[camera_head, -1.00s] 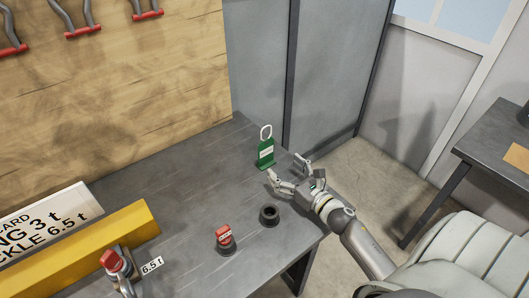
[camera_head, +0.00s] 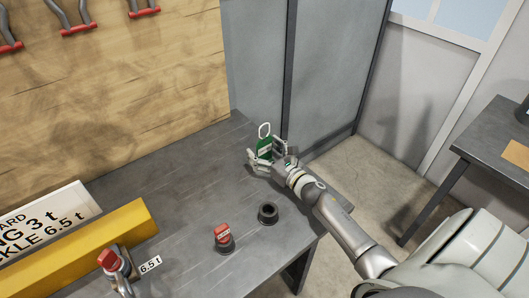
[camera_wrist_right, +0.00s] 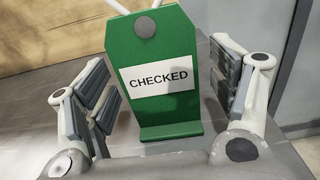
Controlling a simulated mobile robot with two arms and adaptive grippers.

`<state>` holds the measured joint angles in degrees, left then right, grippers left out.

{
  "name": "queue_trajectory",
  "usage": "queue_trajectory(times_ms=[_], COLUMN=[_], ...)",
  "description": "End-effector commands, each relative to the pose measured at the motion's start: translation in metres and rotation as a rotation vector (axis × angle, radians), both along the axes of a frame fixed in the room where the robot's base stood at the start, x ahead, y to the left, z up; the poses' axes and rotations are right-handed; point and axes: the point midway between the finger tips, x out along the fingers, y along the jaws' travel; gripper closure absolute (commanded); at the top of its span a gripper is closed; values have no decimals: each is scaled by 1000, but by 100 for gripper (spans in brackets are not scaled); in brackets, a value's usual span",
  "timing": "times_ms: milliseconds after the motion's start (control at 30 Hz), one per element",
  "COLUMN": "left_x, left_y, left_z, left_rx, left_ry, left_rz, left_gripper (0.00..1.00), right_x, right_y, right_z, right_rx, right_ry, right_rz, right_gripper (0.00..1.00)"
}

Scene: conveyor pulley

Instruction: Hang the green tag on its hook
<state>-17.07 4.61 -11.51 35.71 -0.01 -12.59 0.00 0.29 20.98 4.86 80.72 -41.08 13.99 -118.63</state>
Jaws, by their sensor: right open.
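The green tag (camera_head: 264,148) stands upright at the far right corner of the grey table, with a white loop at its top. In the right wrist view the tag (camera_wrist_right: 165,108) faces me with a white label reading "CHECKED". My right gripper (camera_head: 266,157) is open, with one finger on each side of the tag. In the right wrist view gaps show between the tag and the fingers of the gripper (camera_wrist_right: 165,90). I cannot make out the tag's hook. My left gripper is not in view.
A black ring-shaped holder (camera_head: 268,213) and a red-topped piece (camera_head: 224,238) stand on the table (camera_head: 185,195) near its front edge. A yellow bar (camera_head: 90,248) and a shackle (camera_head: 115,265) are at the left. Red-pinned shackles (camera_head: 78,29) hang on the wooden board (camera_head: 120,80).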

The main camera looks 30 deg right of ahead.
Motion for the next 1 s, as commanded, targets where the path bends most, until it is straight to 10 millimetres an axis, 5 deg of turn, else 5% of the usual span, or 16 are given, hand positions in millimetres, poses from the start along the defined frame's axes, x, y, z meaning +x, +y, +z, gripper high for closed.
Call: queue_trajectory(times_ms=[100,467,1000], left_x=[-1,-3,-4], left_y=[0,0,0], left_z=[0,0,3], left_rx=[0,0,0], left_ry=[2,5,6], left_rz=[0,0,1], left_gripper=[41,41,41], right_x=[0,0,0], right_y=[0,0,0], right_z=[0,0,6], right_rx=[0,0,-1], right_ry=[0,0,0], right_rz=[0,0,1], right_gripper=[21,67,67])
